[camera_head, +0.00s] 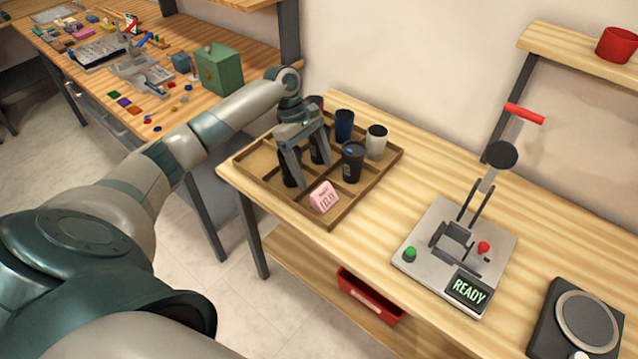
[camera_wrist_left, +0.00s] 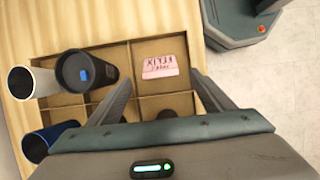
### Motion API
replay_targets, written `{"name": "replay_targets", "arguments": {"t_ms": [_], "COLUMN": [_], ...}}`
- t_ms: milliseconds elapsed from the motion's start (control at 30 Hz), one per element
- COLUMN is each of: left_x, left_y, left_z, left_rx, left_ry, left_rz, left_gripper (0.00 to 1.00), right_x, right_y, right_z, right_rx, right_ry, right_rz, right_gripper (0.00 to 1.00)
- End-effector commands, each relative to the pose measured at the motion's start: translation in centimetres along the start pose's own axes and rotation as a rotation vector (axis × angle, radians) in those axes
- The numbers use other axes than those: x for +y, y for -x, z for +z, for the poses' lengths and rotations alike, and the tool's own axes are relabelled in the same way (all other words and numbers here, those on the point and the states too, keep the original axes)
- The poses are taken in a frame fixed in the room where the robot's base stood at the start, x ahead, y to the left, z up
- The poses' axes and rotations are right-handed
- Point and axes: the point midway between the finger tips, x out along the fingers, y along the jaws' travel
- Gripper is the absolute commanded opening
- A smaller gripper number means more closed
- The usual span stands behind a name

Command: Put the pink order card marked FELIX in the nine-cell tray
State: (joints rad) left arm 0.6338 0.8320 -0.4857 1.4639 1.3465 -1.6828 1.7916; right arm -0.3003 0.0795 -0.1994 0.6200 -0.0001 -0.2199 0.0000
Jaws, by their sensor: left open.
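The pink order card (camera_head: 324,197) marked FELIX sits in the front corner cell of the wooden nine-cell tray (camera_head: 342,217). In the left wrist view the card (camera_wrist_left: 160,67) shows upside down inside its cell, clear of the cell walls' tops. My left gripper (camera_head: 311,172) is over the tray, just behind the card, fingers pointing down. Its fingers are apart, and the card shows beyond the gap between them in the wrist view, touching neither. My right gripper is not in view.
Several cups share the tray: a black one (camera_head: 353,163), a blue one (camera_head: 344,126) and a white one (camera_head: 376,143) among them. Others are partly hidden by my gripper. A press with a READY display (camera_head: 468,290) stands to the right; bare tabletop lies between.

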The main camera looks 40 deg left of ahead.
Motion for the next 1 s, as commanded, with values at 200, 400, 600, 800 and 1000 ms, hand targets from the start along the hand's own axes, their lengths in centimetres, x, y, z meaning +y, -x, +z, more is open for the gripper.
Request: {"name": "replay_targets", "arguments": {"t_ms": [200, 400, 600, 800, 1000], "left_x": [0.0, 0.0, 0.0, 0.0, 0.0], "left_y": [2.8, 3.6, 3.7, 3.7, 3.6], "left_z": [0.0, 0.0, 0.0, 0.0, 0.0], "left_rx": [0.0, 0.0, 0.0, 0.0, 0.0], "left_ry": [0.0, 0.0, 0.0, 0.0, -0.002], "left_rz": [0.001, 0.0, 0.0, 0.0, -0.001], "left_gripper": [0.74, 0.74, 0.74, 0.74, 0.74], "right_x": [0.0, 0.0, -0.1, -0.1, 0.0], "right_y": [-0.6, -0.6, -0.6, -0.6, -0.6], "right_z": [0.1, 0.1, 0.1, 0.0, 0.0], "right_rx": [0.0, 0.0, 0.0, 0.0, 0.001], "right_ry": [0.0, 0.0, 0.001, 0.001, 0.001], "right_rz": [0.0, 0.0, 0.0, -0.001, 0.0], "right_gripper": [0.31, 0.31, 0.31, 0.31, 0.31]}}
